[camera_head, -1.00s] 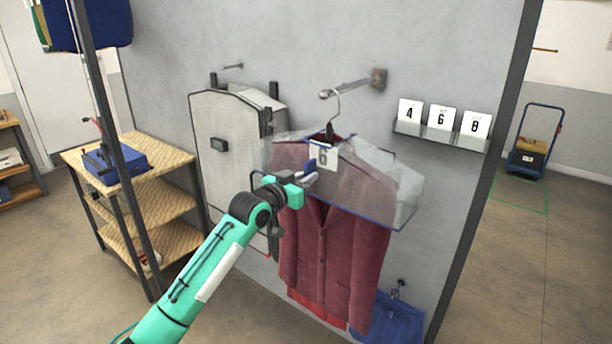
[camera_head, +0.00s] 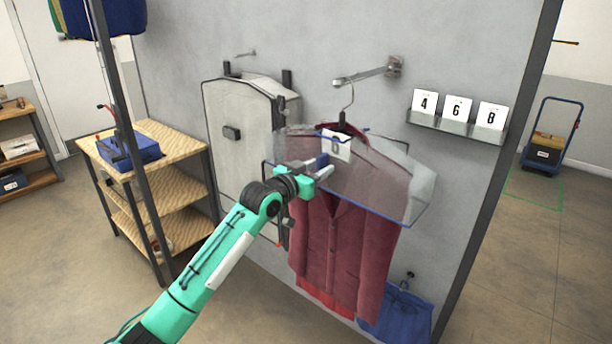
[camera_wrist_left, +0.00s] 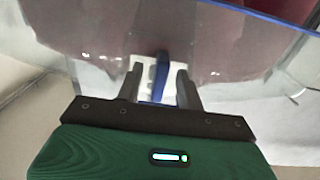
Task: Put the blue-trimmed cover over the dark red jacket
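The dark red jacket (camera_head: 345,255) hangs on a hanger from a wall hook (camera_head: 372,74). The clear cover with blue trim (camera_head: 421,190) lies over its shoulders and upper chest; the lower jacket is uncovered. A white tag (camera_head: 336,146) shows at the cover's top front. My left gripper (camera_head: 325,169) is at the cover's front. In the left wrist view, its fingers (camera_wrist_left: 160,82) stand apart on either side of a blue tab (camera_wrist_left: 161,68), with gaps visible beside it; the jacket (camera_wrist_left: 235,40) shows behind the clear sheet. My right gripper is not in view.
A grey-white garment bag (camera_head: 235,110) hangs close left of the jacket. A number shelf (camera_head: 455,127) is on the wall at right, and blue shorts (camera_head: 400,316) hang below. A wooden shelf unit (camera_head: 180,145) with a blue box (camera_head: 135,151) stands left, behind a dark post.

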